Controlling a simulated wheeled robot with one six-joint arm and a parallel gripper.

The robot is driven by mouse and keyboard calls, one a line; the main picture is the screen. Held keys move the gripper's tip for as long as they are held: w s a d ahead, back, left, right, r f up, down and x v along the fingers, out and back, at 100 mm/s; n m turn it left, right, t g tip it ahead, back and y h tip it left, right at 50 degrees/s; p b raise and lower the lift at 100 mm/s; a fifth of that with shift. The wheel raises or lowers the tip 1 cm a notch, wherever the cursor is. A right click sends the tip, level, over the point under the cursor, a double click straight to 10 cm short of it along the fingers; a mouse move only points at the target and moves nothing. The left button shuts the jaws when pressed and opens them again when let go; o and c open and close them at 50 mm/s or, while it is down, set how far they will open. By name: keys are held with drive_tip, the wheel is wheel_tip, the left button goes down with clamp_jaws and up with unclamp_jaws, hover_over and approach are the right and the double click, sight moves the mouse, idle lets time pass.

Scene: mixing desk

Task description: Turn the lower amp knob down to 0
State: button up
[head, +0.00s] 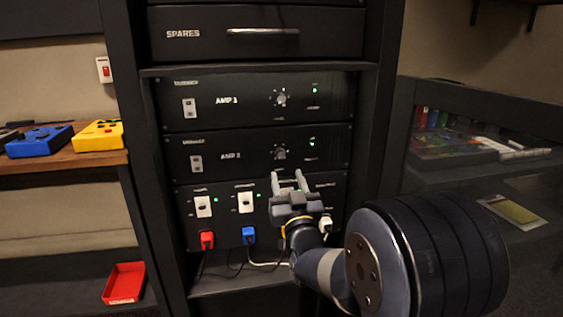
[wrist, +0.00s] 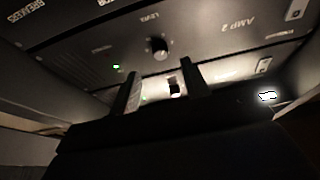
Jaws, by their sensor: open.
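The lower amp, labelled AMP 2 (head: 230,156), sits in the rack under another amp. Its small round knob (head: 279,153) is right of the label, with a green light beyond it. The knob also shows in the wrist view (wrist: 159,47), under the word LEVEL as the picture appears. I cannot read its setting. My gripper (head: 288,178) is open and empty, just below the knob in the head view. In the wrist view its two fingers (wrist: 160,78) stand apart, with the knob beyond their tips and not between them.
The upper amp (head: 245,100) has a similar knob (head: 280,98). Below is a panel with white switches (head: 203,206), a red plug (head: 207,239) and a blue plug (head: 249,235). A SPARES drawer (head: 258,33) is above. Shelves with yellow and blue boxes stand left.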

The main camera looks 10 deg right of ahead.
sight(282, 157)
drive_tip(key=x, duration=0.6)
drive_tip(key=shift+w+r, duration=0.15)
drive_tip(key=shift+w, duration=0.15)
clamp_jaws()
drive_tip(key=shift+f+n+y+b, duration=0.35)
drive_tip(key=shift+n+b, duration=0.35)
drive_tip(key=shift+b, duration=0.5)
drive_tip(key=shift+d+r+n+y+b, duration=0.1)
drive_tip(key=shift+r+n+y+b, duration=0.15)
drive_tip(key=shift+n+y+b, duration=0.35)
unclamp_jaws()
drive_tip(key=shift+s, duration=0.1)
